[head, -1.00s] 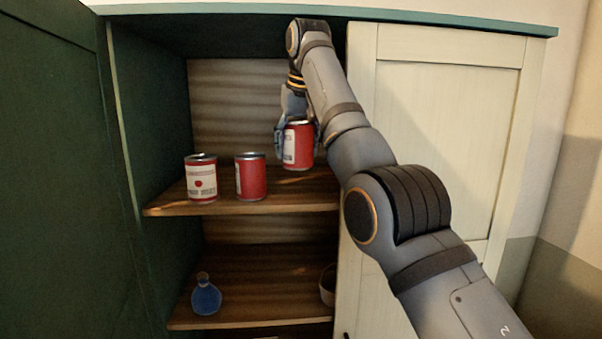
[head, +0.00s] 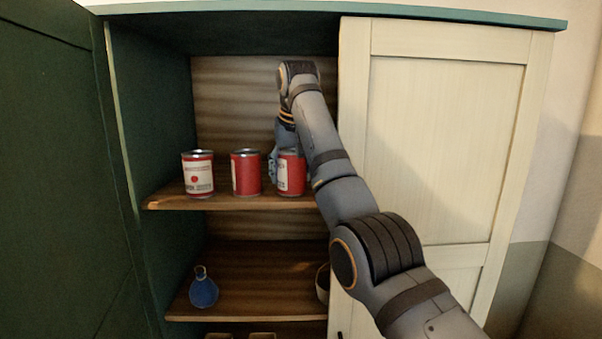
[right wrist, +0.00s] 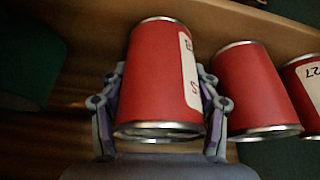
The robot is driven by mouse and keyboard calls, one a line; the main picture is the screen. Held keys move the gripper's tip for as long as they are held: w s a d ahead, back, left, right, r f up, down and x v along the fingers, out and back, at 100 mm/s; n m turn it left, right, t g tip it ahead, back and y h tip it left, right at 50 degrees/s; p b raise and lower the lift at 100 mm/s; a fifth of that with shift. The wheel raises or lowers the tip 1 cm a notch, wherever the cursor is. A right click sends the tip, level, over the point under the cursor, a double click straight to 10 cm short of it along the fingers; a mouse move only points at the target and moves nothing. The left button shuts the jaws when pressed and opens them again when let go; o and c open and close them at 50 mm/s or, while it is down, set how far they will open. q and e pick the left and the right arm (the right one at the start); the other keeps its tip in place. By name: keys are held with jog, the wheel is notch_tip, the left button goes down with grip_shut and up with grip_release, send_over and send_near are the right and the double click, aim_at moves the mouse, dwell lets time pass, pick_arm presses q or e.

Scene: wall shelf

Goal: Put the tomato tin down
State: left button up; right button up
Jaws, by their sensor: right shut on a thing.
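Three red tins stand in a row on the upper shelf (head: 240,202) in the head view. My right gripper (head: 289,168) is shut on the rightmost tin (head: 291,175), the tomato tin, which is upright with its base at the shelf surface. In the right wrist view the held tin (right wrist: 155,75) sits between the two fingers of my gripper (right wrist: 160,108). The middle tin (head: 246,174) stands close beside it, with a small gap. The left tin (head: 198,175) has a white label. My left gripper is not in view.
The closed cream door (head: 445,150) is right of the opening, close to my right arm. The open green door (head: 60,170) is at the left. A blue flask (head: 203,292) and a partly hidden bowl (head: 322,284) stand on the lower shelf.

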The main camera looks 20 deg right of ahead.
aim_at(294, 151)
jog(key=shift+d, duration=0.55)
jog(key=shift+s+d, duration=0.1)
jog(key=shift+d, duration=0.25)
jog(key=shift+f, duration=0.15)
jog(key=o, duration=1.1)
jog(key=shift+a+f, duration=0.1)
jog(key=shift+a, duration=0.3)
jog(key=o, duration=0.4)
jog(key=shift+a, duration=0.5)
jog(key=shift+d, duration=0.4)
jog(key=shift+d+r, duration=0.1)
jog(key=shift+r, duration=0.5)
jog(key=v, duration=0.6)
jog(key=shift+s+a+r, duration=0.1)
jog(key=shift+s+a, duration=0.1)
jog(key=shift+a, duration=0.15)
jog(key=shift+s+d+r, duration=0.1)
jog(key=shift+s+r, duration=0.15)
jog(key=shift+r, duration=0.05)
jog(key=shift+w+f, duration=0.15)
jog(key=shift+w, duration=0.15)
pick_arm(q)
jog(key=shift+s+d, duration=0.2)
